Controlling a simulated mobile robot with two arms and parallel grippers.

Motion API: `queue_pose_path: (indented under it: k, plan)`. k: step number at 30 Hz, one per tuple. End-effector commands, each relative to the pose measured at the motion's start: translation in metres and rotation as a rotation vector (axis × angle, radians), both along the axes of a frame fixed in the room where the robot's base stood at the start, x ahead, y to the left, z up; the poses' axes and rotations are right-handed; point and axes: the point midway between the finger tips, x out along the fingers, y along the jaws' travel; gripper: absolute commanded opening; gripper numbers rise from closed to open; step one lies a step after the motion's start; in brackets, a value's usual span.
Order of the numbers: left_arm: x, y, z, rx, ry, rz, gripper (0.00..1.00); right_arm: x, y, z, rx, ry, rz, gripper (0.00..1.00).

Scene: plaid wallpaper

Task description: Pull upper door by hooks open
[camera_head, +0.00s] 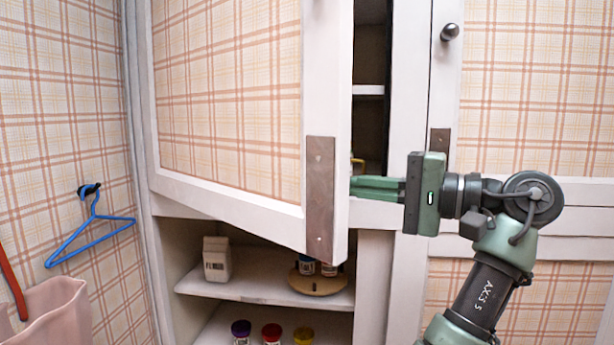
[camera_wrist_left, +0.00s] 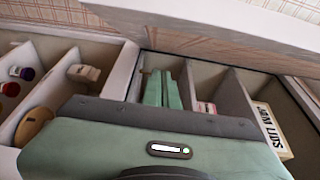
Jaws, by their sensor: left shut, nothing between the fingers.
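The upper left door (camera_head: 230,95) has a plaid panel and a white frame. It is hinged on the left and stands partly open, with a metal plate (camera_head: 320,200) on its free edge. My left gripper (camera_head: 352,186) is shut and empty. Its green fingers reach left into the gap behind the door's free edge, so the door hides their tips. In the left wrist view the fingers (camera_wrist_left: 165,88) lie inside the cabinet, below the door (camera_wrist_left: 215,25). A small brass-coloured piece (camera_head: 357,165) shows just above the fingers; whether they touch it is unclear. My right gripper is out of view.
A closed door with a knob (camera_head: 449,32) is at the right. The open lower shelf holds a flour carton (camera_head: 216,258) and several jars. A box marked "JAM LIDS" (camera_wrist_left: 268,125) stands inside the cabinet. A blue hanger (camera_head: 90,228) hangs at the left.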

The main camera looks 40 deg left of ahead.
Motion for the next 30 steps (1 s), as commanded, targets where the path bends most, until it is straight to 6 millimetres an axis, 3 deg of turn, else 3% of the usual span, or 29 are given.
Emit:
queue_pose_path:
  k: [1,8,18,30]
  plan:
    - [-0.003,0.013,0.005,0.001,0.000,0.003,0.00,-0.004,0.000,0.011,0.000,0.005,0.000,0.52]
    - [-0.015,0.061,0.005,0.003,0.002,0.003,0.00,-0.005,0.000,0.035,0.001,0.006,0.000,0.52]
    - [-0.050,0.058,0.001,0.003,0.002,-0.002,0.00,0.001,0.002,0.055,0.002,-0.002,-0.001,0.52]
    - [-0.053,0.058,0.000,0.003,0.002,-0.002,0.00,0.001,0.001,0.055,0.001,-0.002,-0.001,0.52]
